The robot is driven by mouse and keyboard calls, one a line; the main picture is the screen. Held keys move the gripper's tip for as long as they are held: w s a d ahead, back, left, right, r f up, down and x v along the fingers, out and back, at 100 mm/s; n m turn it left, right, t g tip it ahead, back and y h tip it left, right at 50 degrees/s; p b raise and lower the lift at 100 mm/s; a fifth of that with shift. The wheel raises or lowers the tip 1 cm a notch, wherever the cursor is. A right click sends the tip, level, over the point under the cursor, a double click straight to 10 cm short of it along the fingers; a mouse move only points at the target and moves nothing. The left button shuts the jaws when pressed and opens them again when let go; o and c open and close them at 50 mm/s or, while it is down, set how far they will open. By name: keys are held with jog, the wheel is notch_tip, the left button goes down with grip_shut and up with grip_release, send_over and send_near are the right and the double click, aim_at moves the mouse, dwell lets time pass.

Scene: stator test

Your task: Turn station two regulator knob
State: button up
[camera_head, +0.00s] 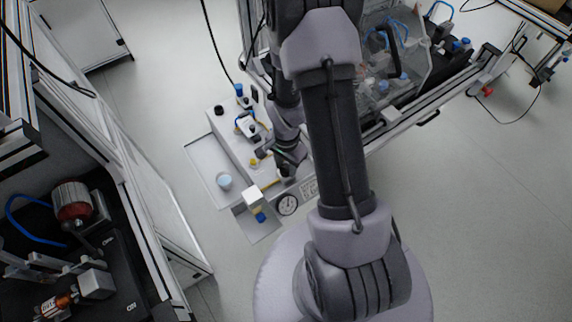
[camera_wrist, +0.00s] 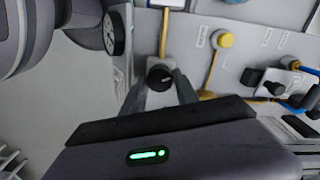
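A round black knob (camera_wrist: 160,77) with a pale mark sits on a light block in the middle of the wrist view. My gripper (camera_wrist: 160,84) has its two grey fingers on either side of the knob, open, with the tips close to its rim. Narrow gaps seem to show, and I cannot tell whether either finger touches it. In the head view my gripper (camera_head: 280,158) is over the white station unit (camera_head: 232,150), and the arm hides the knob there.
A round gauge (camera_head: 288,204) is on the unit's front; it also shows in the wrist view (camera_wrist: 114,33). A yellow button (camera_wrist: 223,39), yellow tubing and black fittings lie right of the knob. Open floor lies at the right.

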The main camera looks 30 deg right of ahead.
aim_at(286, 168)
grip_shut()
jog(key=shift+n+b, duration=0.4)
jog(key=shift+n, duration=0.8)
jog(key=n, duration=0.2)
jog(key=shift+n, duration=0.3)
jog(key=o, duration=0.6)
grip_release()
notch_tip(286, 168, up, 18)
jog(key=p, duration=0.6)
jog(key=shift+f, duration=0.25)
